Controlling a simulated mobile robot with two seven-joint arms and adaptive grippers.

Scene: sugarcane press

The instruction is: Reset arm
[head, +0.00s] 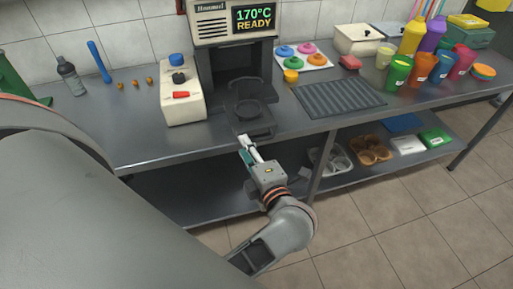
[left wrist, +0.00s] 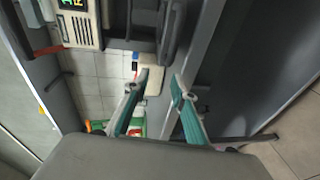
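My left gripper (head: 246,148) is in front of the table's front edge, just below the pull-out holder (head: 250,112) of the heating machine. In the left wrist view, its two teal-and-grey fingers (left wrist: 161,84) stand apart with nothing between them. It looks open and empty. I cannot tell whether its fingertips touch the table edge. My left arm fills much of the left of the head view and hides part of the table. My right gripper is not in view.
The machine (head: 211,26) reads "170°C READY". A white switch box (head: 181,102) stands left of it, with a grey bottle (head: 70,76) farther left. A ribbed mat (head: 338,98) and several colored cups (head: 397,73) are right. A lower shelf (head: 200,191) holds trays. Tiled floor lies in front.

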